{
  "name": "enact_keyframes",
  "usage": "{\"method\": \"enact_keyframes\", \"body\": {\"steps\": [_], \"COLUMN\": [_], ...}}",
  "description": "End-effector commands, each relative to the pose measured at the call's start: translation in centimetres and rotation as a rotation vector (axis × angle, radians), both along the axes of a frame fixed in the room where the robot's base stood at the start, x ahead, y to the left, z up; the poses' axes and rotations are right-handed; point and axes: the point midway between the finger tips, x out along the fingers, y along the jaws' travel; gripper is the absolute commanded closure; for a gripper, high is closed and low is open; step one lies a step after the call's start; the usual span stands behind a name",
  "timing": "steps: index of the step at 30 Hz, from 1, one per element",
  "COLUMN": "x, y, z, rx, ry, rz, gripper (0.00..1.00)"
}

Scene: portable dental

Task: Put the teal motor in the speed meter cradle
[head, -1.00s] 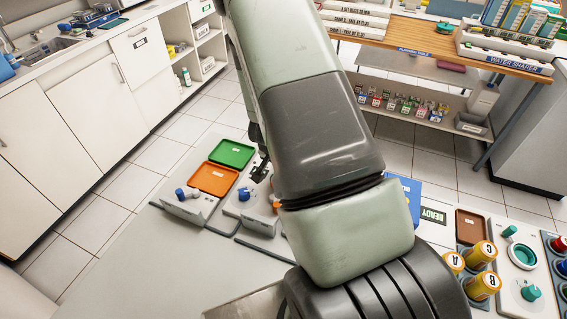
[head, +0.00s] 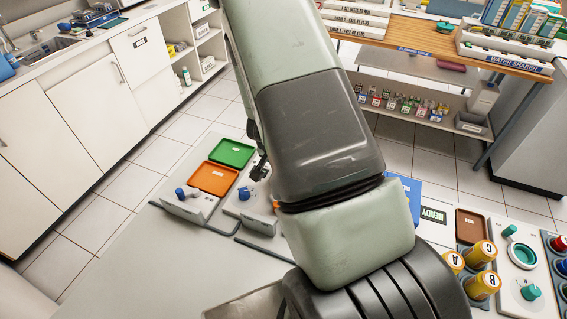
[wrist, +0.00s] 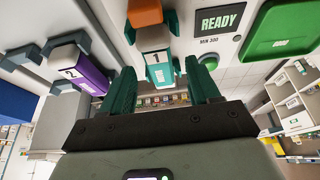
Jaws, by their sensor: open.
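In the wrist view, the teal motor (wrist: 159,70), white with a teal end and marked 1, stands between my gripper's (wrist: 160,64) two teal fingers. The fingers are open, with a visible gap on each side; I cannot tell how deep the motor lies between them. An orange part (wrist: 145,13) is at its upper end. A panel (wrist: 219,22) reading READY and MIN 300 is to its right. I cannot make out the speed meter cradle for certain.
A purple motor marked 2 (wrist: 88,76) sits left of my fingers in the wrist view. A green tray (head: 232,153) and an orange tray (head: 213,179) lie left of my gripper in the head view. Yellow canisters (head: 481,252) stand at right. The grey bench (head: 165,260) at front left is clear.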

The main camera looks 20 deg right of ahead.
Motion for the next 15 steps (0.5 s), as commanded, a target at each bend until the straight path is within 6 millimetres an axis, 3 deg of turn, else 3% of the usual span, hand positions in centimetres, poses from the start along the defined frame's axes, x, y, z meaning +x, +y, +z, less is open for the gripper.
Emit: {"method": "enact_keyframes", "body": {"steps": [9, 15], "x": [-1.7, -2.3], "y": [2.0, 2.5], "z": [6.2, 8.2], "rx": [-0.001, -0.001], "ry": [-0.005, -0.002], "rz": [0.006, 0.002], "gripper": [0.39, 0.39]}}
